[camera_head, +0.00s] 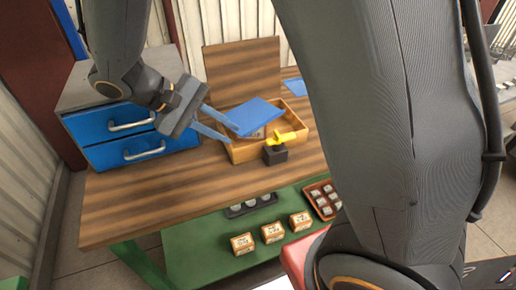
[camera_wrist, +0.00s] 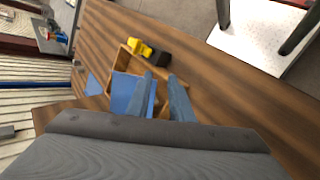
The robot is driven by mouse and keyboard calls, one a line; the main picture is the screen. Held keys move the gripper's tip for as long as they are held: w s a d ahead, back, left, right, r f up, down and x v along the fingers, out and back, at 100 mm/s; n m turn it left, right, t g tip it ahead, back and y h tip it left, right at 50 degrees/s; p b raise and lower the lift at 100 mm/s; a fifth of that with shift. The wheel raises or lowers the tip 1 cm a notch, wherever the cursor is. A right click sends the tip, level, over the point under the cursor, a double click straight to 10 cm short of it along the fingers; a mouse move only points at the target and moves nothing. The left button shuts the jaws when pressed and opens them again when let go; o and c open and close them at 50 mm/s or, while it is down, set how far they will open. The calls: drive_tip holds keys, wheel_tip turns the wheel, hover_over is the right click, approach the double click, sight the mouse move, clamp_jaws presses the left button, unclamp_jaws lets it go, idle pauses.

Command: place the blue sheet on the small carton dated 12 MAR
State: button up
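A blue sheet (camera_head: 255,115) lies tilted over the wooden tray (camera_head: 243,154) on the workbench; it also shows in the wrist view (camera_wrist: 125,91). My gripper (camera_head: 233,134) is open at the sheet's near left edge, with its fingers apart; the wrist view shows the gap between them (camera_wrist: 160,80). Whether a finger touches the sheet I cannot tell. Three small cartons stand in a row on the green lower shelf: left (camera_head: 242,243), middle (camera_head: 272,233) and right (camera_head: 300,221). Their printed dates are too small to read. Something pale with markings shows under the sheet inside the tray.
A yellow-handled black object (camera_head: 276,153) stands at the tray's front. Another blue piece (camera_head: 296,87) lies behind the tray. A blue drawer unit (camera_head: 115,135) stands left. The shelf also holds a black tray (camera_head: 250,205) and a reddish tray (camera_head: 317,190). The bench's left front is clear.

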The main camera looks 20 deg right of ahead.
drive_tip(key=s+d+f+m+y, duration=0.1)
drive_tip(key=s+d+y, duration=0.1)
drive_tip(key=y, duration=0.1)
drive_tip(key=s+d+f+m+y, duration=0.1)
drive_tip(key=s+d+f+y, duration=0.1)
drive_tip(key=s+d+f+m+y, duration=0.1)
drive_tip(key=s+d+y, duration=0.1)
drive_tip(key=d+y, duration=0.1)
drive_tip(key=shift+s+f+t+y, duration=0.3)
drive_tip(key=shift+s+f+t, duration=0.05)
drive_tip(key=shift+f+t, duration=0.05)
drive_tip(key=shift+d, duration=0.25)
